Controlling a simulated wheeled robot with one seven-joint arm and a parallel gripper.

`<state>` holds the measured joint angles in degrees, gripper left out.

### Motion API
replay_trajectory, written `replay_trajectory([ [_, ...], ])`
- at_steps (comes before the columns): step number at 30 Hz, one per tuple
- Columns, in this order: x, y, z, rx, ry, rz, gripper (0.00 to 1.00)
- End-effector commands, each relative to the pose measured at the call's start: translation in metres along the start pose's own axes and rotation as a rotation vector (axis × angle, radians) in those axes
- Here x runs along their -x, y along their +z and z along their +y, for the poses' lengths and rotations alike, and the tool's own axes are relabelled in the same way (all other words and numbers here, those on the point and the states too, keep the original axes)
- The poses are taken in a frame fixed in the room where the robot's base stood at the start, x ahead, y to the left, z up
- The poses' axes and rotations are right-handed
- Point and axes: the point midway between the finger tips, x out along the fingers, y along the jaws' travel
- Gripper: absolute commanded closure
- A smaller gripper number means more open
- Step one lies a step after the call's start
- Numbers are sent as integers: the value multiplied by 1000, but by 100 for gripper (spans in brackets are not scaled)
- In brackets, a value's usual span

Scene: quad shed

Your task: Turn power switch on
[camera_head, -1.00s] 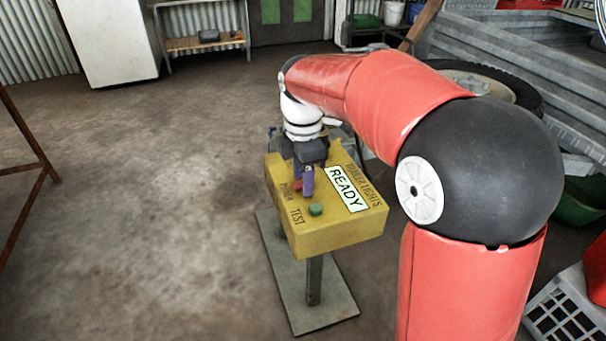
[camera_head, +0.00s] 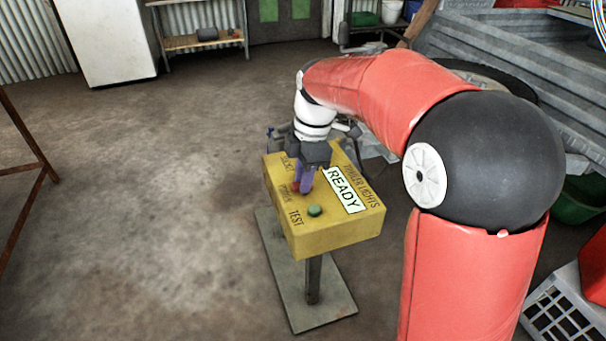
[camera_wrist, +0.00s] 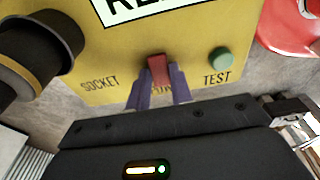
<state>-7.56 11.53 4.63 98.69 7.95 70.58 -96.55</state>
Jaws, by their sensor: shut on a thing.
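The yellow control box (camera_head: 330,232) stands on a post with a flat base plate and carries a white READY label (camera_head: 345,190). Its red power switch (camera_wrist: 158,69) sits between the SOCKET and TEST lettering in the wrist view, above the partly covered POWER lettering. My gripper (camera_wrist: 159,88) has its purple fingers on both sides of the red switch, shut on it. In the head view my gripper (camera_head: 304,187) points down onto the box top, and the fingers hide most of the switch.
A green button (camera_wrist: 221,58) is beside the TEST lettering. A black round socket (camera_wrist: 40,45) is at the left in the wrist view. A white crate (camera_head: 565,310) and green tub (camera_head: 580,205) are at the right.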

Motion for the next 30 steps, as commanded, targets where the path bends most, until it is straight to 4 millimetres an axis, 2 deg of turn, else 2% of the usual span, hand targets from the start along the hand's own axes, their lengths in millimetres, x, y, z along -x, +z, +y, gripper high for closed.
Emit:
replay_trajectory([
  [1, 0, 0, 0, 0, 1, 1, 74],
  [5, 0, 0, 0, 0, 1, 0, 57],
  [15, 4, 0, 0, 0, 1, -1, 56],
  [17, 11, 0, 1, 0, 3, -1, 56],
  [24, 52, 0, 1, 0, 4, -1, 56],
  [30, 75, 0, 1, 0, 2, -1, 56],
])
